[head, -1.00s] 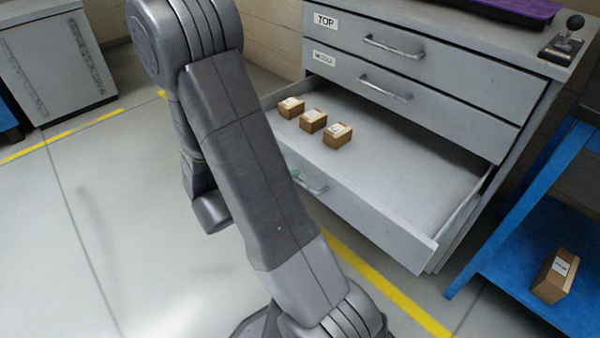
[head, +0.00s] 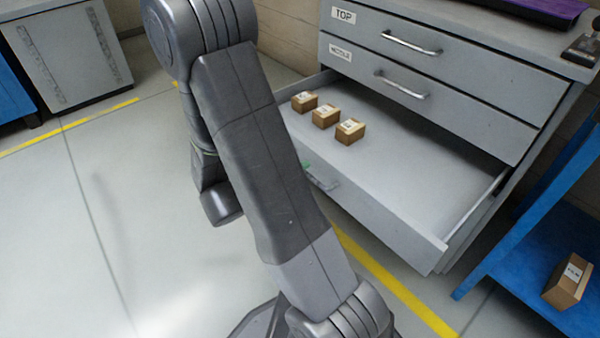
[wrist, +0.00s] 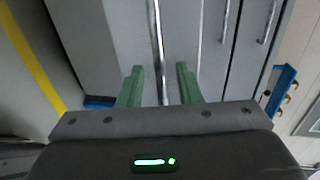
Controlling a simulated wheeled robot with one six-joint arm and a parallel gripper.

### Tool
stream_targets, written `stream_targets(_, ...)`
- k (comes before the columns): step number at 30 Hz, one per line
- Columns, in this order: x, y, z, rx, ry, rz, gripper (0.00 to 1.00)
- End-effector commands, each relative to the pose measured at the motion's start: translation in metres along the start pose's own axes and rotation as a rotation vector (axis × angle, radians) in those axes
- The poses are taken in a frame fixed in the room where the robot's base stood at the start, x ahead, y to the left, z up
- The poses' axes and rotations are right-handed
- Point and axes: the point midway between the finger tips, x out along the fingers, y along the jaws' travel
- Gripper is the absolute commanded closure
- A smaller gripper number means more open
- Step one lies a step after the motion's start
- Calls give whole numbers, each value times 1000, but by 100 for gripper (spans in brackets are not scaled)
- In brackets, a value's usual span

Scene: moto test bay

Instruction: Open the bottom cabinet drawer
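The grey cabinet's bottom drawer (head: 400,195) stands pulled far out below the closed middle drawer (head: 450,100) and top drawer (head: 470,52). Its metal handle (head: 323,182) is partly hidden behind my arm in the head view. In the wrist view, the bottom handle (wrist: 156,35) runs between the two green fingers of my gripper (wrist: 160,72). The fingers are spread, with a visible gap on each side of the bar. In the head view only a small green bit of the gripper shows beside the handle.
Three small boxes (head: 325,116) sit inside the drawer at its left. A blue shelf unit (head: 525,270) with a box (head: 567,282) stands close to the right. Another grey cabinet (head: 70,55) is at back left. Open floor (head: 120,220) lies to the left.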

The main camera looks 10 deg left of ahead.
Motion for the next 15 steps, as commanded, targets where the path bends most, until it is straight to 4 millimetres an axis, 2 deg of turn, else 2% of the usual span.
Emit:
stream_targets(5, -25, -2, 1, -1, -6, -1, 68)
stream_targets(15, -89, -2, 1, -2, -6, 0, 68)
